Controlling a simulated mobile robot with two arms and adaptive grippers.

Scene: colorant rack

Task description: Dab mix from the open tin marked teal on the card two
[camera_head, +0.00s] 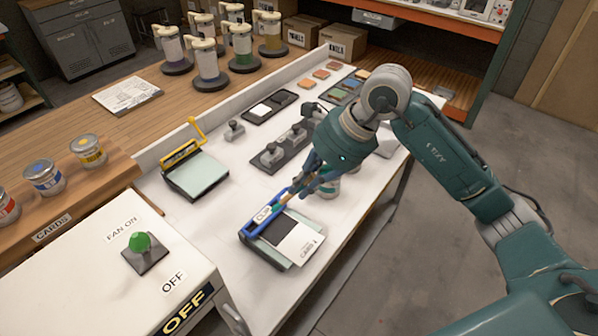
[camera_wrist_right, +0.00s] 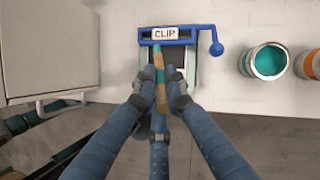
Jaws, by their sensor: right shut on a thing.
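My right gripper (camera_head: 312,182) is shut on a thin stick (camera_wrist_right: 161,88) with a tan body and a teal end. The wrist view shows the fingers around it, its teal end towards the blue clip (camera_wrist_right: 178,35) marked CLIP. A card (camera_head: 297,238), dark on one part and white on the other, lies on the board under the blue clip. Whether the stick touches the card cannot be told. An open tin (camera_wrist_right: 268,61) with teal contents stands right of the clip in the wrist view; its side shows partly behind the gripper in the head view (camera_head: 327,188). My left gripper is out of view.
A yellow-clip board (camera_head: 197,176) lies left of the blue one. Grey holders (camera_head: 283,148) and colour swatches stand farther back. An orange-banded container (camera_wrist_right: 309,64) is beside the teal tin. A fan switch box (camera_head: 110,262) stands at front left.

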